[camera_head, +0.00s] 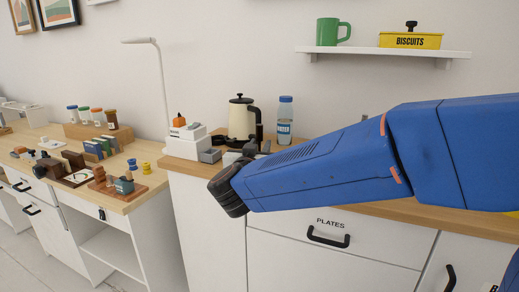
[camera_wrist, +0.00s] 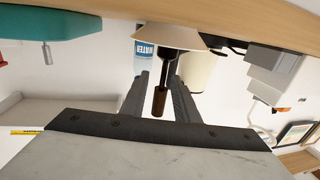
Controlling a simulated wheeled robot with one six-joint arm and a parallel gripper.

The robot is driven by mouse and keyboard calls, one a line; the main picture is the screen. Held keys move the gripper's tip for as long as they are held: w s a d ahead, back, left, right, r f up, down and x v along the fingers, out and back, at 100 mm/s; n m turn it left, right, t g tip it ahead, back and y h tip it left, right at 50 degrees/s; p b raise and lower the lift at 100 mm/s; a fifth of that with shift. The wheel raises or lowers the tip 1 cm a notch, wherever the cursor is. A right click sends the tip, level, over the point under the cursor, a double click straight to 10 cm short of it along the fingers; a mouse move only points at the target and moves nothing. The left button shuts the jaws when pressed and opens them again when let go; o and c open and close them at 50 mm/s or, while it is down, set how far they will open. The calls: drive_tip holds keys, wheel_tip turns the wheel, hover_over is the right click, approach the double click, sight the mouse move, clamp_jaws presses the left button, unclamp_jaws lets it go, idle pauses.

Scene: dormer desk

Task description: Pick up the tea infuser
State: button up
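My gripper (camera_wrist: 160,80) is open, with one finger on each side of the handle and shaft. Narrow gaps show beside the handle, so it does not look gripped. In the head view my blue arm crosses the counter and hides the cup and infuser.
The water bottle (camera_head: 285,120) and cream kettle (camera_head: 241,118) stand behind on the wooden counter (camera_head: 400,216). White and grey boxes (camera_head: 186,146) are at its left end. A teal thing (camera_wrist: 50,24) shows in the wrist view. A shelf (camera_head: 380,52) hangs above. A cluttered desk lies left.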

sight(262, 140)
drive_tip(key=shift+w+d+f, duration=0.1)
drive_tip(key=shift+w+d, duration=0.05)
drive_tip(key=shift+w, duration=1.25)
drive_tip(key=shift+w+d+f, duration=0.1)
drive_tip(key=shift+w, duration=1.3)
drive_tip(key=shift+c, duration=0.7)
clamp_jaws()
